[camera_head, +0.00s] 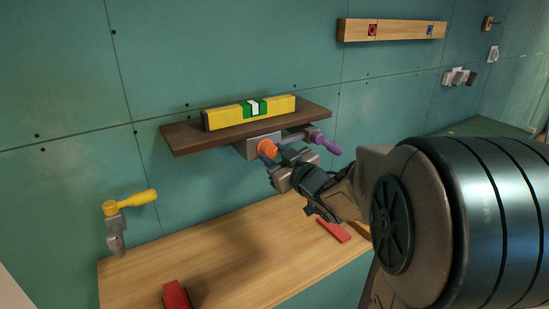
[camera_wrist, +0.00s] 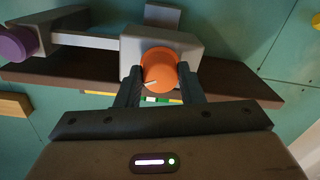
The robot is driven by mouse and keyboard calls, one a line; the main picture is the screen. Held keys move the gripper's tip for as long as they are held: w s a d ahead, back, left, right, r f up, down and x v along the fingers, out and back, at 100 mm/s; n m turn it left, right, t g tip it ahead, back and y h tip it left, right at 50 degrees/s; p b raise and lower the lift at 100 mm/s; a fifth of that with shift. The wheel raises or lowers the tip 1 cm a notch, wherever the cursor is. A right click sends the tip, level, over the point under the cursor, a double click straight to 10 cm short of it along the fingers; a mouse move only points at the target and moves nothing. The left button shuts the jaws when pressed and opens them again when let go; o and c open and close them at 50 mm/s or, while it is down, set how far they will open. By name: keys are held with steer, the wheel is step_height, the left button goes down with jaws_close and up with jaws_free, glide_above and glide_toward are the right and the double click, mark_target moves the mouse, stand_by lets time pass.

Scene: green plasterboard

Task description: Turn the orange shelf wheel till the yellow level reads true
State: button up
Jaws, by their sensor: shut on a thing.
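The orange wheel (camera_head: 267,147) sits on the grey block (camera_head: 249,152) under the dark brown shelf (camera_head: 189,139). In the wrist view the orange wheel (camera_wrist: 160,69) is between my two fingers, with a pale mark at its lower left. My gripper (camera_head: 278,160) is shut on the wheel. The yellow level (camera_head: 224,117) lies along the shelf top, with a green and white middle section. Its reading is too small to make out. The shelf and level slope in the head view, the right end higher in the picture. In the wrist view the level is mostly hidden.
A purple knob (camera_head: 327,143) on a grey arm is close to the right of the wheel. A wooden workbench (camera_head: 240,270) below carries red things (camera_head: 177,295). A yellow-handled valve (camera_head: 140,198) is on the wall at left. A wooden rail (camera_head: 400,30) hangs upper right.

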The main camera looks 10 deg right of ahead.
steer(key=o, duration=1)
steer(key=shift+b+v, duration=0.95)
steer(key=shift+v, duration=6)
